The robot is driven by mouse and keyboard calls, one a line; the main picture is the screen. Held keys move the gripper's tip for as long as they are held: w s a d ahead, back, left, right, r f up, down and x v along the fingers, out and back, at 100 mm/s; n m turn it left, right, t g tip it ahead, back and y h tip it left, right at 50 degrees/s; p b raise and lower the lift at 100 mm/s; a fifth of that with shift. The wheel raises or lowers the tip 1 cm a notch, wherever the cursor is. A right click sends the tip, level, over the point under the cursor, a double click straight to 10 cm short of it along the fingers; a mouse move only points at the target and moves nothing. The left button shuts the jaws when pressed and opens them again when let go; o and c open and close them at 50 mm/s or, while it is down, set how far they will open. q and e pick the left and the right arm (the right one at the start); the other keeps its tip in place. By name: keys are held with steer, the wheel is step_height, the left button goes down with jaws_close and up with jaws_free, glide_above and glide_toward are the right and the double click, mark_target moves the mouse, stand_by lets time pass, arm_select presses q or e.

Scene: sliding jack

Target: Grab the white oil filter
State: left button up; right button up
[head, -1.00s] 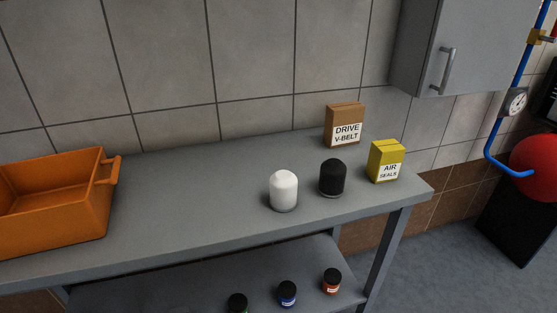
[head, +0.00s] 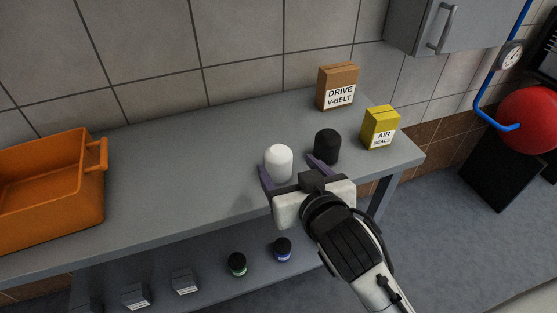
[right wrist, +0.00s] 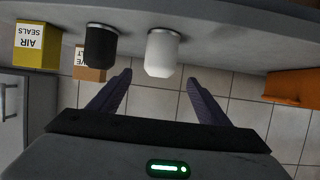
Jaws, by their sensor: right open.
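The white oil filter (head: 278,163) stands upright on the grey workbench, left of a black filter (head: 326,146). My right gripper (head: 288,172) is open and empty at the front of the white filter, with one finger to its left and the other near the front of the black filter. In the right wrist view the white filter (right wrist: 162,53) shows ahead between the directions of the two spread fingers (right wrist: 158,88), apart from both. The black filter also shows there (right wrist: 101,45), to the left. My left gripper is not in view.
A brown drive-belt box (head: 337,86) and a yellow air-seals box (head: 380,127) stand behind and right of the filters. An orange bin (head: 50,190) sits at the bench's left. Small jars (head: 237,264) are on the lower shelf. The bench (head: 180,160) between bin and filters is clear.

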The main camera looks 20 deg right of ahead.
mark_target(282, 157)
steer(key=x, duration=0.6)
steer(key=shift+w+d+r+p, duration=0.1)
steer(key=shift+w+r+p, duration=0.1)
steer(key=shift+p, duration=0.15)
steer(key=shift+s, duration=0.1)
steer(key=c, duration=1.4)
